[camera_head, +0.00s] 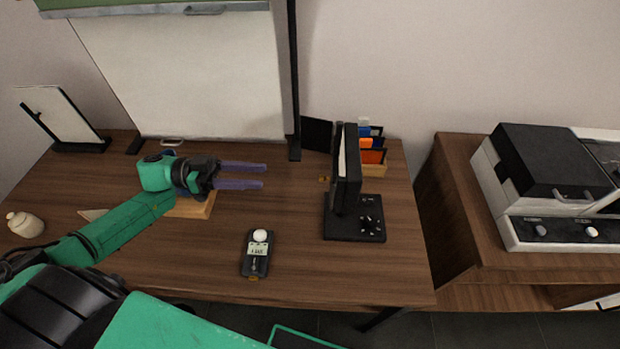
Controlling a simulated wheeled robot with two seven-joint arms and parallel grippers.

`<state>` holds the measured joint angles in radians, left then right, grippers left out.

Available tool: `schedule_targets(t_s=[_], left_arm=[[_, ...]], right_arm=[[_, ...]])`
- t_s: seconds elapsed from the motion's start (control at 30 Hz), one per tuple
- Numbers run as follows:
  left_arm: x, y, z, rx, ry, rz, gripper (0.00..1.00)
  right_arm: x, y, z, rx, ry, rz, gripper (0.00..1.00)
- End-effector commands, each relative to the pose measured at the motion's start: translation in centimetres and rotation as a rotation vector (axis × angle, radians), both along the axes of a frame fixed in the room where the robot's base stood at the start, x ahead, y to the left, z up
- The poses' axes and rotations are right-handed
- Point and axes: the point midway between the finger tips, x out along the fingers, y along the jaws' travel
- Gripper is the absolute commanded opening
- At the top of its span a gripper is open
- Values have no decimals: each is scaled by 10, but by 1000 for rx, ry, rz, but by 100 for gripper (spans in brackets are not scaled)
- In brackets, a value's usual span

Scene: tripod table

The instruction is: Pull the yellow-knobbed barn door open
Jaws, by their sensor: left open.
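A black panel light (346,168) stands upright on a black base with a dial (366,224), at the right of the table. Its face is turned nearly edge-on, with a pale strip showing. A dark flap (317,134) sticks out to the left at its upper rear. A small yellow knob (323,179) shows just left of the panel; what it is fixed to is hard to tell. My left gripper (265,176) is open and empty, its two purple fingers pointing right towards the knob, with a clear gap between. My right gripper is out of view.
A light meter with a white dome (256,252) lies on the wooden table (180,265) front centre. A black stand post (294,90) rises behind. A card holder (373,170) stands behind the light.

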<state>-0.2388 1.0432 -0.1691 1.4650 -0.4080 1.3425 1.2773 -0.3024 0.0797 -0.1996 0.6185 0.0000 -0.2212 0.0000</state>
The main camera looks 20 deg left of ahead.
Motion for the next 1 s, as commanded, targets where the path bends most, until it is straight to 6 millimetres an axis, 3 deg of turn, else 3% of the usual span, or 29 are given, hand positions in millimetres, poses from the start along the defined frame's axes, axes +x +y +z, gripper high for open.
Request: schedule_targets(t_s=[0.4,0.57,0.8,0.83,0.93,1.0], left_arm=[[27,-103,6,-6,-3,-1,50],[31,-120,3,-2,-1,-1,50],[32,-122,1,0,0,-1,50],[32,-121,1,0,0,-1,42],[32,-121,1,0,0,-1,4],[32,-121,1,0,0,-1,0]], right_arm=[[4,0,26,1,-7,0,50],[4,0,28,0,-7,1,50],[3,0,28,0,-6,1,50],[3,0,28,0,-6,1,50],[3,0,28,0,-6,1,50],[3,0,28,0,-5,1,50]])
